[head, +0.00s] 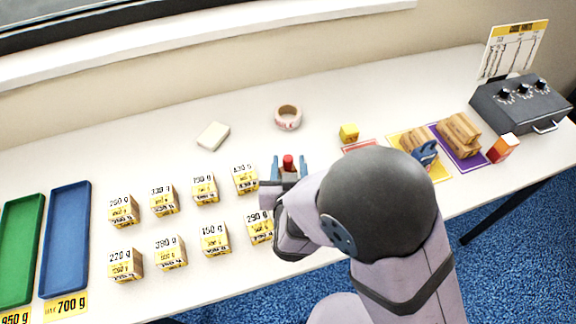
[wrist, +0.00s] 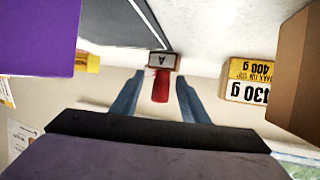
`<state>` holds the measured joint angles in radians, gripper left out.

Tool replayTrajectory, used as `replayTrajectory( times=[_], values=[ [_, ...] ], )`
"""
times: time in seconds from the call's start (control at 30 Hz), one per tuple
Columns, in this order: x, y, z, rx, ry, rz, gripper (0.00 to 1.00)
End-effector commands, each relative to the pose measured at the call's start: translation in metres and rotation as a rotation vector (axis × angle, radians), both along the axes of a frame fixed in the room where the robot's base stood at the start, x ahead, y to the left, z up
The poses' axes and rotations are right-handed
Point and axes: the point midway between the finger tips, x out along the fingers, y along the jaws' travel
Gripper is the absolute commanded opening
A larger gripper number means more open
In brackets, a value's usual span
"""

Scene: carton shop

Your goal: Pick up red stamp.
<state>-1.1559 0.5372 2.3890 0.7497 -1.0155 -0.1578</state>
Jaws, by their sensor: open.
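The red stamp (head: 288,161) stands on the white table behind my arm, its red handle showing in the head view. In the wrist view its red handle (wrist: 160,86) joins a block marked "A" (wrist: 163,61). My gripper (head: 289,163) is open, with one blue finger on each side of the stamp. In the wrist view, the fingers of my gripper (wrist: 158,88) straddle the red handle, with a gap visible on both sides. The stamp's lower part is hidden in the head view.
Several weight-labelled cartons (head: 205,189) stand left of my gripper, the nearest (head: 246,180) close by. Blue tray (head: 66,240) and green tray (head: 20,250) are far left.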

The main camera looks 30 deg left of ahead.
Motion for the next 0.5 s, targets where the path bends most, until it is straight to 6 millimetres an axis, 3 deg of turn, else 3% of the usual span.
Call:
replayTrajectory(
  times=[0.3, 0.5],
  values=[
    [0.028, 0.016, -0.014, -0.001, 0.001, -0.002, 0.41],
    [0.034, 0.020, -0.018, 0.000, 0.001, 0.000, 0.41]
  ],
)
